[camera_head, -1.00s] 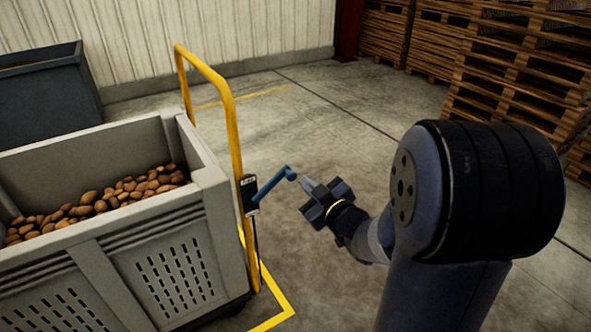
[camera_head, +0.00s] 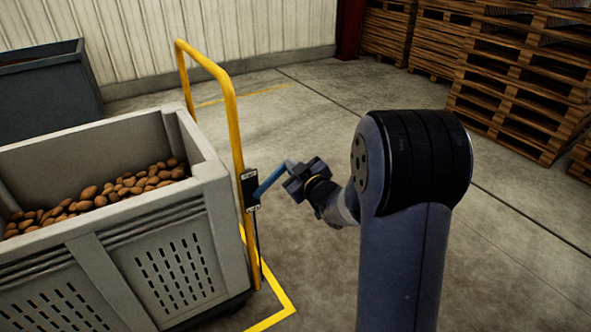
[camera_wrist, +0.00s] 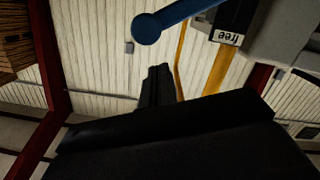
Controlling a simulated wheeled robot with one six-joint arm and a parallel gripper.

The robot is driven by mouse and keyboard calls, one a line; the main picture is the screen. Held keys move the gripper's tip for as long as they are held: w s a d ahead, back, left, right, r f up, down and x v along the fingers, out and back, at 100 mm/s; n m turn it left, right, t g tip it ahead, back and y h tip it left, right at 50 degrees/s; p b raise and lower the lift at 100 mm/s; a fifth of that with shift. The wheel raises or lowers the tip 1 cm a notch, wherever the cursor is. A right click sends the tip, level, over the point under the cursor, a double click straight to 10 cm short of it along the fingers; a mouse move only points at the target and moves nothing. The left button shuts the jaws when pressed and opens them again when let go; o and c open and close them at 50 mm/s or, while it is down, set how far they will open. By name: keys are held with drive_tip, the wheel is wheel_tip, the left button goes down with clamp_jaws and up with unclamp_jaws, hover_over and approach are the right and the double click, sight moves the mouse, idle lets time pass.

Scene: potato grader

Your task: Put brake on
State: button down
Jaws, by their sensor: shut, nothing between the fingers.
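The brake lever (camera_head: 270,181) is a blue bar on a black bracket (camera_head: 250,187) fixed to the yellow rail of the crate trolley. It slants up and right from the bracket. My gripper (camera_head: 292,168) is at the lever's outer end and partly covers its knob. In the wrist view, the shut, empty fingers (camera_wrist: 159,84) point toward the blue round knob (camera_wrist: 147,28), with a gap between them in the picture. I cannot tell whether they touch. A label reading "free" (camera_wrist: 228,38) shows upside down on the bracket.
A grey crate (camera_head: 150,215) of potatoes (camera_head: 120,188) stands left of the yellow rail (camera_head: 231,110). A dark bin (camera_head: 45,100) is behind it. Wooden pallets (camera_head: 515,90) are stacked at the back right. The concrete floor between is clear.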

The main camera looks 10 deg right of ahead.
drive_tip(key=shift+w+d+f, duration=0.15)
drive_tip(key=shift+d+f, duration=0.05)
drive_tip(key=shift+f, duration=0.2)
drive_tip(key=shift+w+d+f, duration=0.1)
drive_tip(key=shift+d+f, duration=0.05)
drive_tip(key=shift+f, duration=0.25)
drive_tip(key=shift+d, duration=0.1)
drive_tip(key=shift+w+d+f+m, duration=0.1)
drive_tip(key=shift+d+f+m, duration=0.1)
drive_tip(key=shift+f+m, duration=0.1)
wheel_tip(320, 180, down, 14)
drive_tip(key=d+m+y+b, duration=0.2)
drive_tip(key=m, duration=0.9)
drive_tip(key=shift+w+d, duration=0.3)
drive_tip(key=shift+w, duration=0.1)
drive_tip(key=shift+f, duration=0.15)
